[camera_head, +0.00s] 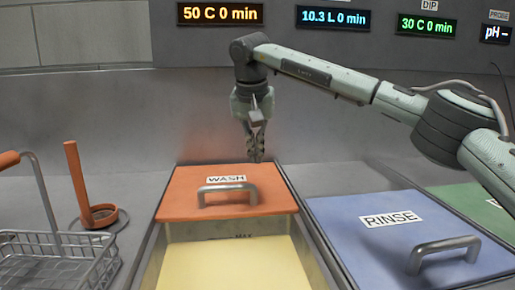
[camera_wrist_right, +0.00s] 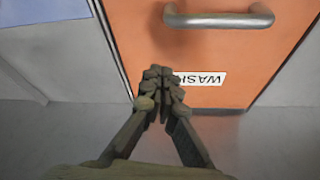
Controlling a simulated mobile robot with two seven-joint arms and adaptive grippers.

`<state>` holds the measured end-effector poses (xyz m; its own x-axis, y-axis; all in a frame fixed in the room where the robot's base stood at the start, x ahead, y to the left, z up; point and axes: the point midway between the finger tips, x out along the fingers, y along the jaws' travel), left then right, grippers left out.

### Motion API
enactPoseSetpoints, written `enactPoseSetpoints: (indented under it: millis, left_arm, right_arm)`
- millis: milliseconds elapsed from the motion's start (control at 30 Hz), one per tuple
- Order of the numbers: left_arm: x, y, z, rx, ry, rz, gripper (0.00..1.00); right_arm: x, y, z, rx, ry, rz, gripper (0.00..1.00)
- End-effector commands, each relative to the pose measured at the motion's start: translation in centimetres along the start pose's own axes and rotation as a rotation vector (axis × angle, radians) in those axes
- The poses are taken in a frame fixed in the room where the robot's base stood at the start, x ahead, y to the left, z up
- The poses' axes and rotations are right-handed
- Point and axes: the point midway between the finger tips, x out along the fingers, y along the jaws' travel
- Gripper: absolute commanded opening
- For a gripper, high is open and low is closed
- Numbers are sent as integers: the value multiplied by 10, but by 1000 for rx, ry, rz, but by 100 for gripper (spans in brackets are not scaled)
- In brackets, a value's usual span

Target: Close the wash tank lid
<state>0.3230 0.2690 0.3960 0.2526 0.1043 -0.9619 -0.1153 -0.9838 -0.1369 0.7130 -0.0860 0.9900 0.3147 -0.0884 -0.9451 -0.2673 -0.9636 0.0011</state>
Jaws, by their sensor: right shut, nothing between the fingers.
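The orange wash tank lid (camera_head: 180,196) carries a WASH label and a metal handle (camera_head: 228,193). It covers the back part of the wash tank (camera_head: 160,277). The front part is uncovered and shows pale yellow contents (camera_head: 235,265). My right gripper (camera_head: 256,157) is shut and empty, pointing down at the back edge of the lid. In the right wrist view the fingertips (camera_wrist_right: 160,72) show close to the WASH label, with the lid (camera_wrist_right: 220,60) and its handle (camera_wrist_right: 218,20) beyond. I cannot tell whether the fingers touch the lid. My left gripper is not in view.
A blue RINSE lid (camera_head: 350,235) with a handle lies to the right, and a green lid (camera_head: 480,200) lies beyond it. A wire basket (camera_head: 60,262) with an orange-tipped handle and an orange upright holder (camera_head: 77,185) stand at left. Displays line the back wall.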

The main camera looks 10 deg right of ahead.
Motion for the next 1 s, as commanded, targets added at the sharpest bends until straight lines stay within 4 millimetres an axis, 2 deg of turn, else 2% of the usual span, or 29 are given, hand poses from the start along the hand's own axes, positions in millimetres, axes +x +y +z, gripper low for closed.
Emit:
enactPoseSetpoints:
  millis: [33, 267, 400, 600, 1000]
  left_arm:
    - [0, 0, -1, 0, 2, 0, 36]
    - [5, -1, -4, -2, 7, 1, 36]
    - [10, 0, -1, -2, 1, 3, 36]
    - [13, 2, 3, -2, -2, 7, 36]
    - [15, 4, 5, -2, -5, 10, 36]
  right_arm:
    - [13, 1, 1, 0, -4, 2, 0]
    - [61, 0, 1, 1, -3, 1, 0]
    - [53, 0, 19, -2, 1, -1, 0]
    - [47, 1, 35, 1, 0, 0, 0]
    - [46, 1, 38, 3, 0, 0, 0]
